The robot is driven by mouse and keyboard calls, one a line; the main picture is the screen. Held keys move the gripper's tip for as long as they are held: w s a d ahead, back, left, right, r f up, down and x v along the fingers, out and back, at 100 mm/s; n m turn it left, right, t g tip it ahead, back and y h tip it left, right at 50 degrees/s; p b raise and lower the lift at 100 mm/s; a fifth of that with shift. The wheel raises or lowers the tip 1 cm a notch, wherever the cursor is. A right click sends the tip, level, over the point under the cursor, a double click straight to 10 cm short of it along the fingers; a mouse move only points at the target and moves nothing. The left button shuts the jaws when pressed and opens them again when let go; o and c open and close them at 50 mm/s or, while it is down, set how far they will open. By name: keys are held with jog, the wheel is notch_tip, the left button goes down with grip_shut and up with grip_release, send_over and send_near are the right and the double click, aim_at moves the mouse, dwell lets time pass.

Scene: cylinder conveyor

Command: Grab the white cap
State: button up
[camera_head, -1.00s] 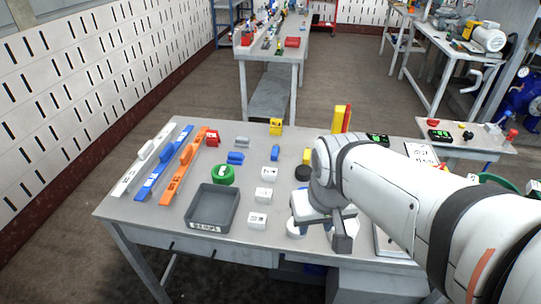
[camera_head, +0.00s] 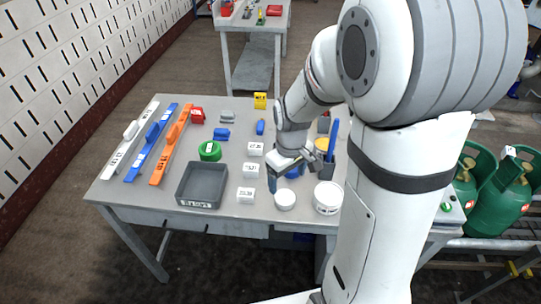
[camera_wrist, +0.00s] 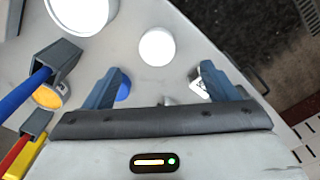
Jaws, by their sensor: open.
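A small round white cap (camera_head: 285,199) lies near the front edge of the grey table; it also shows in the wrist view (camera_wrist: 157,47). A larger white round container (camera_head: 328,197) with dark lettering stands to its right, and is partly cut off in the wrist view (camera_wrist: 82,12). My gripper (camera_head: 295,181) is open and empty, just behind the small cap. In the wrist view its blue-grey fingers (camera_wrist: 161,73) are spread wide, with the cap beyond their tips and apart from them. A blue round piece (camera_wrist: 123,90) is partly hidden by one finger.
A grey tray (camera_head: 180,193) and white labelled blocks (camera_head: 246,195) lie left of the cap. A grey holder with a blue handle (camera_head: 333,138) stands close to my gripper's right, near a yellow-topped round item (camera_head: 322,146). Green gas cylinders (camera_head: 497,205) stand far right.

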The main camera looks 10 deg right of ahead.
aim_at(285, 196)
jog(key=w+f, duration=0.1)
jog(key=f+n, duration=0.1)
jog(key=f, duration=0.1)
jog(key=shift+w, duration=0.35)
notch_tip(285, 196, down, 8)
jog(key=shift+r+p, duration=0.25)
jog(key=shift+p, duration=0.15)
jog(key=c, duration=1.1)
